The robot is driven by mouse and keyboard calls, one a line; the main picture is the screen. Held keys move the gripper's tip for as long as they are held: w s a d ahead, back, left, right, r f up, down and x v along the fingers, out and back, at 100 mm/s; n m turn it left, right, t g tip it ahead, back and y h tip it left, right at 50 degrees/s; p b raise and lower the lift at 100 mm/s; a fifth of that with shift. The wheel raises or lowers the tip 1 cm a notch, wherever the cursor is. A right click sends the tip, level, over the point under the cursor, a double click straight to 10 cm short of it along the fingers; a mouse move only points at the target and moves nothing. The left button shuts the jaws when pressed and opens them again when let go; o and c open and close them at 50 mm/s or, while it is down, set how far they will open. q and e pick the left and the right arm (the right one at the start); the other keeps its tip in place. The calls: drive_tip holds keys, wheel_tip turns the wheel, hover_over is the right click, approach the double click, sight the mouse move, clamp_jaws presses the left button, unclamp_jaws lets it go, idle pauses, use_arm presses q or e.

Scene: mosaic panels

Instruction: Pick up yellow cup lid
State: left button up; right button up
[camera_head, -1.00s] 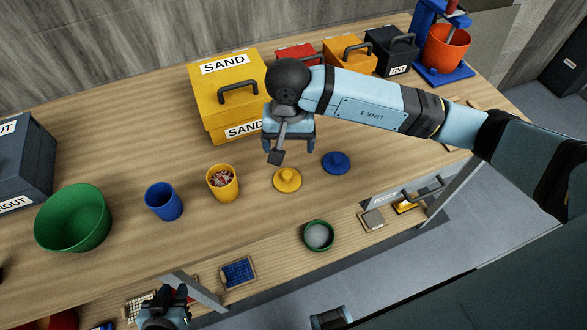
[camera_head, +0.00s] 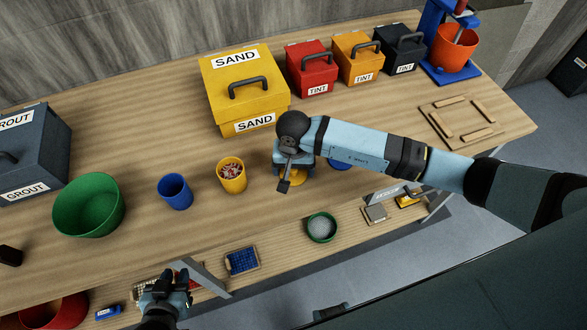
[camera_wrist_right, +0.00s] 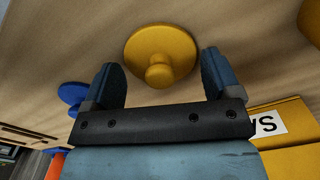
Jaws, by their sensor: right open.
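The yellow cup lid (camera_wrist_right: 160,56) is a round disc with a knob, lying on the wooden table. In the right wrist view it sits ahead of and between the two open fingers of my right gripper (camera_wrist_right: 162,84), with nothing held. In the head view my right gripper (camera_head: 291,180) is over the lid (camera_head: 298,176) and hides most of it. The yellow cup (camera_head: 232,175), holding reddish-white pieces, stands just left of it. My left gripper (camera_head: 170,290) is low at the front left; its finger opening is unclear.
The blue lid (camera_wrist_right: 72,94) lies close to the yellow one. A blue cup (camera_head: 175,192) and green bowl (camera_head: 88,205) stand further left. The yellow sand box (camera_head: 245,95) is behind my right gripper. A small green bowl (camera_head: 321,228) is in front.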

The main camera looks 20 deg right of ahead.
drive_tip(key=shift+f, duration=0.15)
drive_tip(key=c, duration=1.5)
drive_tip(key=shift+o, duration=0.2)
